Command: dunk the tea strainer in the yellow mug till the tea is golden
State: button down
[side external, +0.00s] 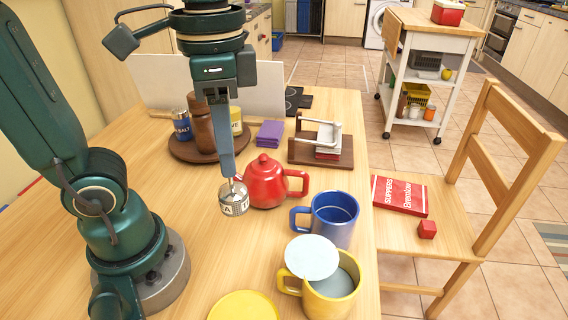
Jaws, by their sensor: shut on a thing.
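My gripper (229,172) points down over the table, left of the red teapot. It is shut on the thin handle of a small round silvery strainer (234,198) with dark marks on its side. The strainer hangs just below the fingertips; I cannot tell whether it touches the table. The yellow mug (328,305) stands at the front right, its handle to the left, apart from the strainer. A greyish surface shows inside it. A pale round disc (311,256) covers the back left of the mug's opening; I cannot tell whether it rests on the rim.
The red teapot (265,182) is close beside the strainer. A blue mug (335,214) stands behind the yellow mug, near the table's right edge. A yellow plate (244,306) lies at the front. A round tray (183,151) with containers and a wooden rack (335,160) stand behind.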

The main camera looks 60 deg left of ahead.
jog(key=shift+w+a+r, duration=0.15)
jog(key=shift+r, duration=0.15)
jog(key=w+d+m, duration=0.3)
jog(key=d, duration=0.4)
jog(key=w+d+m, duration=0.3)
jog(key=d, duration=0.4)
jog(key=shift+w+f, duration=0.15)
jog(key=shift+f, duration=5.85)
jog(key=shift+d+r, duration=0.1)
